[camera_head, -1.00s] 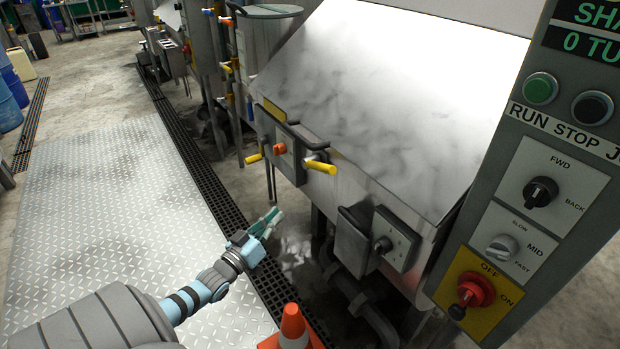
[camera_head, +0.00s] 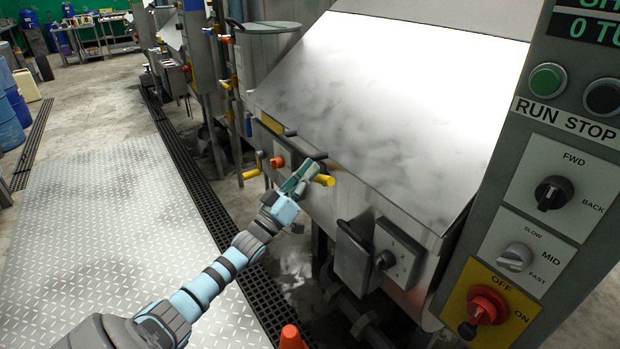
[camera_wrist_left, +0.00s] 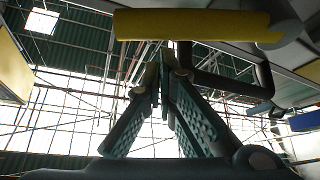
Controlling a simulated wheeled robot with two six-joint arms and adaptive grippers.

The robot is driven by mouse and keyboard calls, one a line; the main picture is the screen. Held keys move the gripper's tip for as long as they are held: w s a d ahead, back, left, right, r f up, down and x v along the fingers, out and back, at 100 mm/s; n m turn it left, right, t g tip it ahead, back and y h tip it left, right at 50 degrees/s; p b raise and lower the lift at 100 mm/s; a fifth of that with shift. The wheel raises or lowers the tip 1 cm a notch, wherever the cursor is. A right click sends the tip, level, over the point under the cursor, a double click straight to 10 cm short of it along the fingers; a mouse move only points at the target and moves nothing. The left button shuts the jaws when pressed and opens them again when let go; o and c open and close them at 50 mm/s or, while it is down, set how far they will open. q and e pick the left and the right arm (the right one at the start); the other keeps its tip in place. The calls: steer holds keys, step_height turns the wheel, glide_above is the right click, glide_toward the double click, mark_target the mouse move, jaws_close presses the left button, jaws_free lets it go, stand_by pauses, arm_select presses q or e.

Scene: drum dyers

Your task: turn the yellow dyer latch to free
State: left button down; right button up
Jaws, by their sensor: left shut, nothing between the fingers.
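The dyer's front panel (camera_head: 284,160) has an orange knob (camera_head: 277,162) between two yellow handles, one on the left (camera_head: 251,174) and one on the right (camera_head: 325,180). A dark bar handle (camera_head: 277,126) sits above, beside a yellow plate. My left gripper (camera_head: 308,168) is shut and empty at the right yellow handle, partly covering its inner end. In the left wrist view the closed fingertips (camera_wrist_left: 165,65) point toward a yellow bar (camera_wrist_left: 190,24) across the top, with a gap visible. Whether they touch cannot be told. My right gripper is out of view.
A control post (camera_head: 545,200) with knobs and buttons stands close on the right. A grey box (camera_head: 396,252) juts from the dyer below. An orange cone (camera_head: 292,338) is at the bottom. Metal floor plate (camera_head: 110,220) on the left is clear.

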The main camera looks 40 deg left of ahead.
mark_target(322, 182)
arm_select(q)
steer(key=shift+d+f, duration=0.1)
steer(key=shift+f, duration=0.1)
steer(key=f+m+h+b, duration=0.1)
steer(key=m+h+b, duration=0.1)
steer(key=m, duration=0.1)
steer(key=d+f+m+h+b, duration=0.1)
steer(key=m+h+b, duration=0.1)
steer(key=b, duration=0.1)
steer(key=f+m+h+b, duration=0.1)
steer(key=m+b, duration=0.2)
steer(key=shift+s+d+f+m+g+h, duration=0.3)
steer(key=shift+d+f+h, duration=0.05)
steer(key=shift+d+h, duration=0.05)
steer(key=shift+r, duration=0.2)
step_height(322, 182, up, 4)
steer(key=p, duration=0.5)
steer(key=v, duration=1.1)
